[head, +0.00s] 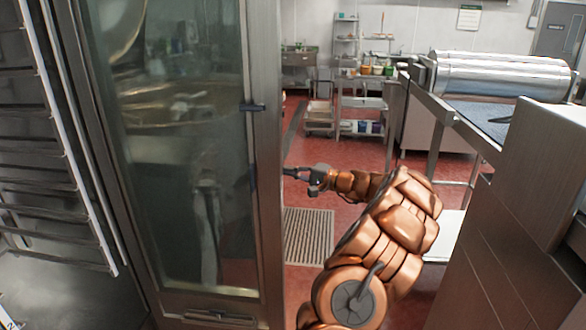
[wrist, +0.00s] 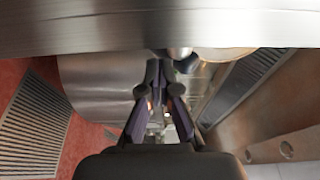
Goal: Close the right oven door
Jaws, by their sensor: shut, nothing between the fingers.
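The right oven door (head: 262,130) is a tall glass panel in a steel frame, at the left-centre of the head view. It appears to stand open, with racks visible to its left. My gripper (head: 287,172) is just right of the door's right-hand edge, pointing left toward it. In the wrist view, the fingers of my gripper (wrist: 164,68) are shut and empty, with their tips close to a broad steel band (wrist: 150,30), likely the door's edge. I cannot tell whether they touch it. The door's hinges are not clearly visible.
Racks (head: 55,150) fill the far left. A grey floor grate (head: 307,237) lies in the red floor beyond my arm. A steel-legged table (head: 447,112) with a metal cylinder (head: 495,75) and a brown panelled unit (head: 530,200) stand at right. Red floor is open in the middle.

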